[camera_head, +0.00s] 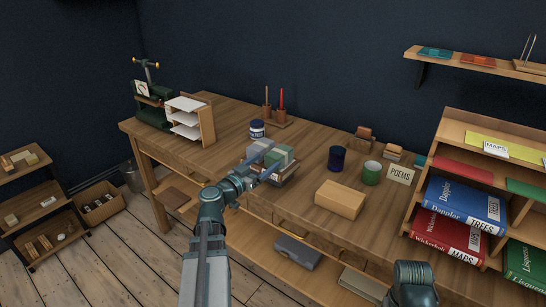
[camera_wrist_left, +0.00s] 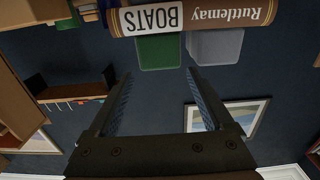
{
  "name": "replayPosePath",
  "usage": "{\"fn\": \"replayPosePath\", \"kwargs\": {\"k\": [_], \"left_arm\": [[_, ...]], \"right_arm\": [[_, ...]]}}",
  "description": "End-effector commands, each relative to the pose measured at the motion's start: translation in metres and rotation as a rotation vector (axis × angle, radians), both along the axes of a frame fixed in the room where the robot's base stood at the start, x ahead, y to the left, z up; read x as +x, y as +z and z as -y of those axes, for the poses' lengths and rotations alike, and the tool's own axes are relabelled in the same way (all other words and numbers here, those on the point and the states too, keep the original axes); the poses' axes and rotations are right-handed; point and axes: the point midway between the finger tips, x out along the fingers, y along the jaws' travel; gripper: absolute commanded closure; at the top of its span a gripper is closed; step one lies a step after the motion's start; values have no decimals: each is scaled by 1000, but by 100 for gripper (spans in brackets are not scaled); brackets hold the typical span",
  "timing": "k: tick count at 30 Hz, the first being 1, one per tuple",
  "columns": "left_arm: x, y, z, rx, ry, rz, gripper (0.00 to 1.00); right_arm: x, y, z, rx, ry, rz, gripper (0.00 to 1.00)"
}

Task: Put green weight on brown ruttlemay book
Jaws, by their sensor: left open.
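The brown Ruttlemay book lies flat, its spine reading "Ruttlemay" and "BOATS" in the upside-down left wrist view (camera_wrist_left: 225,16). In the head view the book (camera_head: 284,175) lies on the desk, partly hidden by my gripper. The green weight (camera_wrist_left: 158,52) is a block resting on the book, beside a grey block (camera_wrist_left: 215,46). The green weight (camera_head: 286,150) also shows in the head view. My left gripper (camera_wrist_left: 158,76) is open and empty, its fingertips either side of the green weight's line. I cannot tell whether they touch it. My right gripper is not in view.
A wooden block (camera_head: 339,199), dark blue cup (camera_head: 336,158) and green cup (camera_head: 371,173) stand right of the book. A candle holder (camera_head: 278,117) and blue-white jar (camera_head: 257,129) stand behind. A bookshelf (camera_head: 450,128) fills the right.

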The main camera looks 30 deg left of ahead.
Motion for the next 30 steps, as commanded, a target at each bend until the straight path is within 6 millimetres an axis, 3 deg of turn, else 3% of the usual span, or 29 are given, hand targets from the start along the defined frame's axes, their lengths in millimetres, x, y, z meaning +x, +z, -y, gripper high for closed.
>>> {"fn": "replayPosePath", "kwargs": {"k": [1, 6, 19, 25, 30], "left_arm": [[-11, 0, 0, 0, 3, 0, 15], [-27, 0, -2, 0, 2, 0, 15], [-31, 0, -3, 0, 0, -1, 15], [-19, 0, -3, 0, -1, 0, 15], [12, 0, -1, 0, -4, 0, 15]], "right_arm": [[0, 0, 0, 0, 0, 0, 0], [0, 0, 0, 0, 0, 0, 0], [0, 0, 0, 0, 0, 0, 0], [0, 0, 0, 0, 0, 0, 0], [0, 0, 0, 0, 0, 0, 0]]}}
